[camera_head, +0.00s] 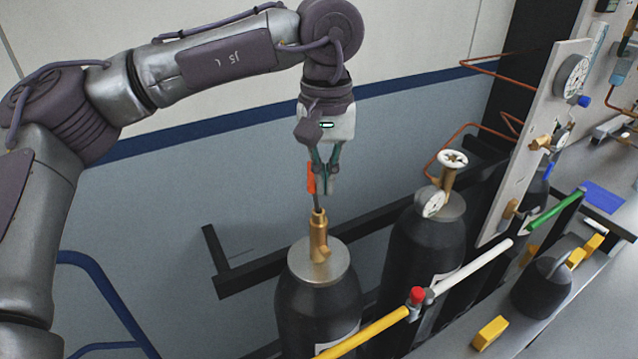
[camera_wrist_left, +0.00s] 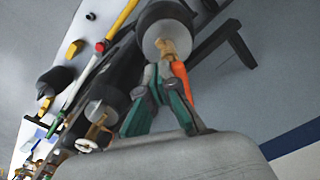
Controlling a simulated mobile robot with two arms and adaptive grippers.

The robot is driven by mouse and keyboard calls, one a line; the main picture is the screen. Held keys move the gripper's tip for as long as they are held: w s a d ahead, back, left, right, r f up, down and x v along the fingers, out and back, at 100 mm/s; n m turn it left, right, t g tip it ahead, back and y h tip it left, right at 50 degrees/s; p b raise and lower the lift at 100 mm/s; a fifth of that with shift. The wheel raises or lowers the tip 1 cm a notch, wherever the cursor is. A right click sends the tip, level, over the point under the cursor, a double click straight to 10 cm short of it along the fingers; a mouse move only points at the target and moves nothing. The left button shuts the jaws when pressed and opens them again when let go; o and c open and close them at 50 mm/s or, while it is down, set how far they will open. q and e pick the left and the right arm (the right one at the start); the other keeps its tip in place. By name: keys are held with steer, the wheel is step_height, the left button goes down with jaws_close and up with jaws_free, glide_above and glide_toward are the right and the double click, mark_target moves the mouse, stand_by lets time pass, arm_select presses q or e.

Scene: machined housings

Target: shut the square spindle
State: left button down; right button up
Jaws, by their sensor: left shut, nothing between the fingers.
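A brass valve (camera_head: 319,238) stands upright on the black gas cylinder (camera_head: 318,305) at the front left. A thin dark stem (camera_head: 318,203) rises from its top, with an orange bar (camera_head: 311,178) above it; I cannot make out the square spindle apart from these. My left gripper (camera_head: 325,190) points down just above the valve, its fingers shut and empty beside the orange bar. Whether they touch it I cannot tell. In the left wrist view the orange bar (camera_wrist_left: 181,80) lies beside the fingers, with the brass valve (camera_wrist_left: 174,47) beyond. My right gripper is not in view.
A second cylinder (camera_head: 425,250) with a white handwheel (camera_head: 453,159) and gauge (camera_head: 433,204) stands to the right. A yellow bar (camera_head: 368,331) and white bar (camera_head: 473,266) run in front. A gauge panel (camera_head: 545,120) rises at the right. Free room lies left of the valve.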

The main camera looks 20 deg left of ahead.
arm_select(q)
steer(key=shift+s+a, duration=0.3)
steer(key=shift+a, duration=0.6)
stand_by(0.9)
steer(key=shift+w+a, duration=0.15)
steer(key=shift+a, duration=0.4)
stand_by(0.6)
steer(key=shift+d, duration=0.2)
steer(key=shift+d, duration=0.1)
steer(key=shift+d+r, duration=0.1)
steer(key=shift+d, duration=0.05)
steer(key=shift+r+p, duration=2.75)
steer(key=shift+r, duration=1.2)
